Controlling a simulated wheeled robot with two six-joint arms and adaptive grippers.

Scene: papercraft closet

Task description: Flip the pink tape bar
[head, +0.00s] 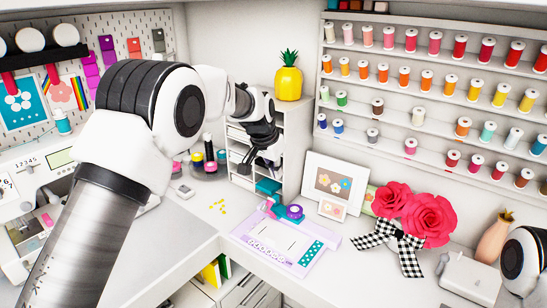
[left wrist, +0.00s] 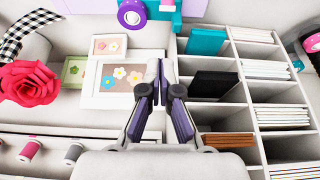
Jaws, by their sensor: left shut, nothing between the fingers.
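A lilac and pink craft board (head: 262,243) lies flat on the white counter, with a purple tape roll (head: 293,212) at its back edge. A narrow pink bar (head: 268,207) sits at the board's back corner; I cannot tell clearly whether it is the tape bar. My left gripper (head: 259,163) is above and behind the board, in front of the shelf unit, apart from both. It is shut and empty. My right gripper is out of view.
A white cubby shelf (head: 292,150) with a yellow pineapple (head: 288,83) on top stands behind the gripper. Framed flower pictures (head: 335,184) and red paper flowers (head: 428,218) stand right of the board. Yellow bits (head: 219,207) lie left of it. The counter's front edge is close.

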